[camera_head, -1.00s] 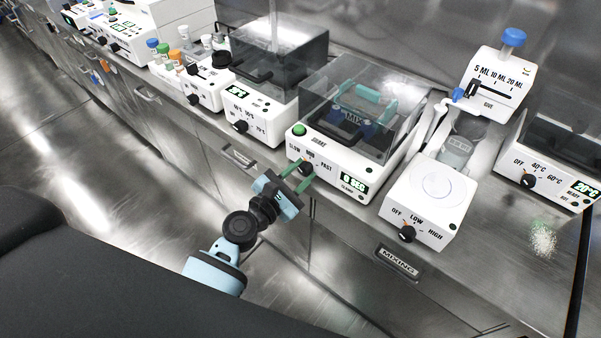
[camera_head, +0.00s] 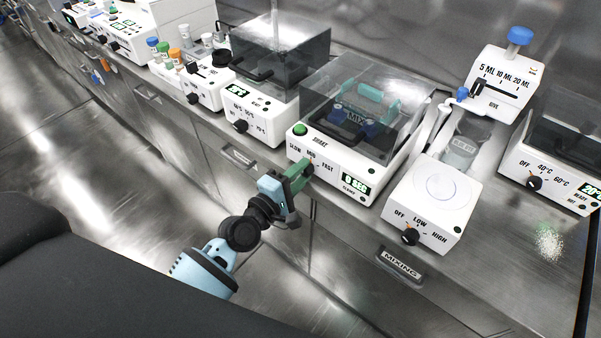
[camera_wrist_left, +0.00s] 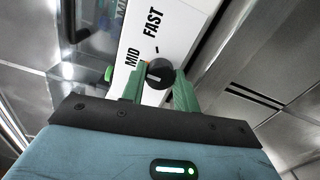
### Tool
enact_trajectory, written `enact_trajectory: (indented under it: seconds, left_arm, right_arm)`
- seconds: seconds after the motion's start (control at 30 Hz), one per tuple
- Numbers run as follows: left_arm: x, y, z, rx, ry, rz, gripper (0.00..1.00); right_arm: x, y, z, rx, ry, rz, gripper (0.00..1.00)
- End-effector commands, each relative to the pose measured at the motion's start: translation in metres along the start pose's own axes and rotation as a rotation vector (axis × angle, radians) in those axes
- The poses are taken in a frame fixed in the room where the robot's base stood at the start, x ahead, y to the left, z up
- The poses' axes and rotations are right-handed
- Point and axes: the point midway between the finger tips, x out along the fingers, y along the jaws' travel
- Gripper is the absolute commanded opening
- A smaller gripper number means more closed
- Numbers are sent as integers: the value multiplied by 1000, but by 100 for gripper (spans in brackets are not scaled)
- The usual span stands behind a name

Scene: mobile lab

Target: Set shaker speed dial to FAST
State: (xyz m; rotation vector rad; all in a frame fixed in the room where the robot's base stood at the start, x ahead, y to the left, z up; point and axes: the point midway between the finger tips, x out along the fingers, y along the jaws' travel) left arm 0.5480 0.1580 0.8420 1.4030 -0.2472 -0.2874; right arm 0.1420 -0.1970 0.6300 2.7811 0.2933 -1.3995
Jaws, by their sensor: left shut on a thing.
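The shaker is a white box with a clear lid (camera_head: 365,90), a green button and a lit display (camera_head: 355,184). Its black speed dial sits on the front panel below SLOW, MID and FAST, mostly covered by my gripper in the head view. In the left wrist view the dial (camera_wrist_left: 161,70) lies between my green fingers, near the MID and FAST labels. An orange mark shows at its edge near MID; the exact pointer setting is hard to read. My left gripper (camera_head: 301,173) is shut on the dial, one finger on each side.
A white stirrer with an OFF, LOW, HIGH knob (camera_head: 410,236) stands to the right. A heater with a dark lid (camera_head: 275,60) stands to the left. A drawer handle marked MIXING (camera_head: 400,266) is at the lower right. White powder (camera_head: 549,243) lies on the bench.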

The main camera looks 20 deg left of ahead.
Motion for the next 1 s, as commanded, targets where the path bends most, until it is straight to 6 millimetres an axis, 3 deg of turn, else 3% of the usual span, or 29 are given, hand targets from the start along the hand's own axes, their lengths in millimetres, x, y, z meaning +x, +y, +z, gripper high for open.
enact_trajectory:
  seconds: [0.6,1.0]
  left_arm:
    - [0,2,0,588,-1,0,8]
    - [0,2,0,889,-1,-1,8]
  right_arm:
    - [-8,0,-14,-2,20,2,36]
    - [-12,2,-22,-8,33,5,36]
